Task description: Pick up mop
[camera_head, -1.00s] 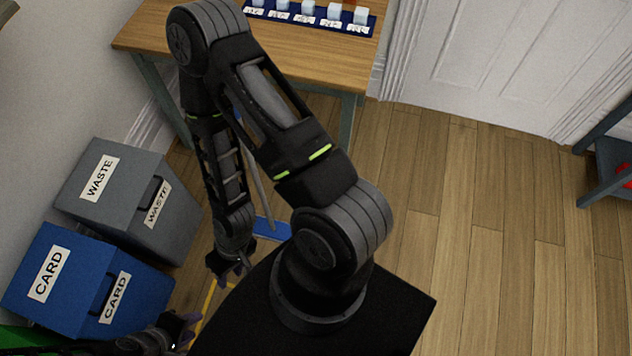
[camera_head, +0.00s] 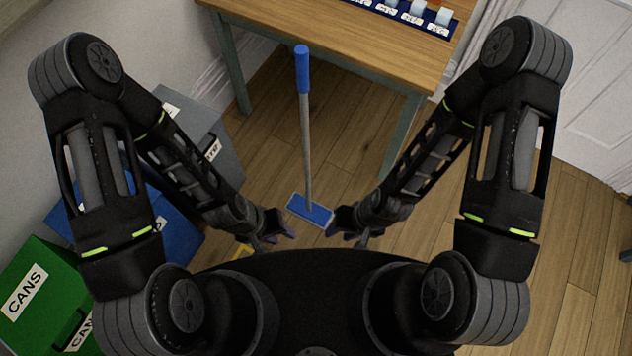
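The mop stands upright on the wooden floor in front of the table, with a blue grip at the top, a grey pole (camera_head: 306,150) and a flat blue head (camera_head: 311,211). My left gripper (camera_head: 284,238) is just left of and nearer than the mop head, apart from the pole. It looks open and empty. My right gripper (camera_head: 347,238) is to the right of the mop head, its fingers near the head's right end in the picture. It also looks open and holds nothing visible.
A wooden table (camera_head: 340,38) with green-grey legs stands behind the mop, bearing a blue labelled rack (camera_head: 407,20). Grey, blue (camera_head: 180,235) and green (camera_head: 40,290) bins line the left wall. A white door (camera_head: 600,100) is at the right. Open floor lies at right.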

